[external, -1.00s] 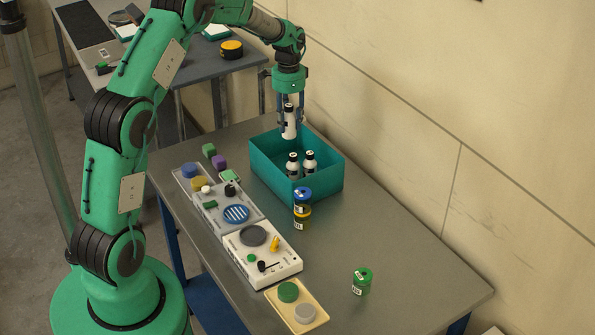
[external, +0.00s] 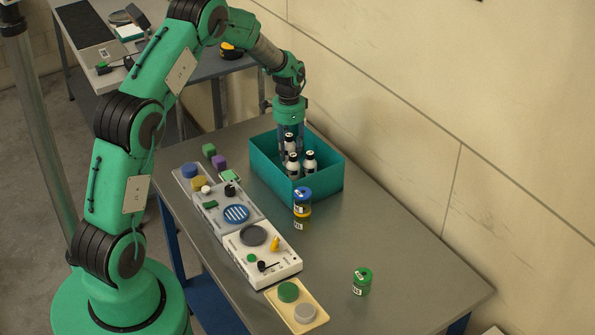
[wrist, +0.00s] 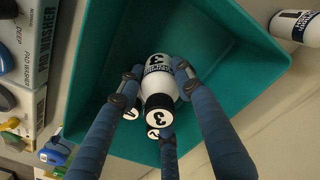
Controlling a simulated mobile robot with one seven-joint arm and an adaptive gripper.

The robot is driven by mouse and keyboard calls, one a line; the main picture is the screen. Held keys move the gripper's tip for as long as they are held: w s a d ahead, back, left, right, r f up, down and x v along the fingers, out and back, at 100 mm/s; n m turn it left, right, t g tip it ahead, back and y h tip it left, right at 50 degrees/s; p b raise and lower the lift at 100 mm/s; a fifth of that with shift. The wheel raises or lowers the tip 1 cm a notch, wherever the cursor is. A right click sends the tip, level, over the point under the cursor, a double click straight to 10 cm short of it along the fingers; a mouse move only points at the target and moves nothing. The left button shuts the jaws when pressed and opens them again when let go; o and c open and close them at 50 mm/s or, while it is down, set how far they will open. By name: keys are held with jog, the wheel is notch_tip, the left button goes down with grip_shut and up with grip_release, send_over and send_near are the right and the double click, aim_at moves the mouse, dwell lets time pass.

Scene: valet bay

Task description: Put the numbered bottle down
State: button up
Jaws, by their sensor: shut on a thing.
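My gripper (external: 289,128) reaches down into the teal bin (external: 322,182) with its blue fingers around a white bottle (external: 289,146) with a black cap. In the wrist view the fingers close around this bottle (wrist: 158,82), which bears a 3 on its label and cap. It is inside the bin and looks upright; whether its base touches the bin floor is hidden. Two similar bottles stand in the bin just in front, one nearer (external: 292,168) and one to the right (external: 309,164). In the wrist view their caps are partly hidden by the held bottle and fingers.
A green jar (external: 361,282) stands at the right. Device panels (external: 262,255) line the left edge. The right tabletop is mostly clear.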

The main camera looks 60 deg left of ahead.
aim_at(289, 135)
jog(key=shift+f, duration=1.9)
jog(key=shift+f, duration=0.2)
jog(key=o, duration=1.3)
jog(key=shift+c, duration=0.2)
jog(key=shift+r, duration=0.2)
notch_tip(289, 135, up, 12)
jog(key=shift+r, duration=0.1)
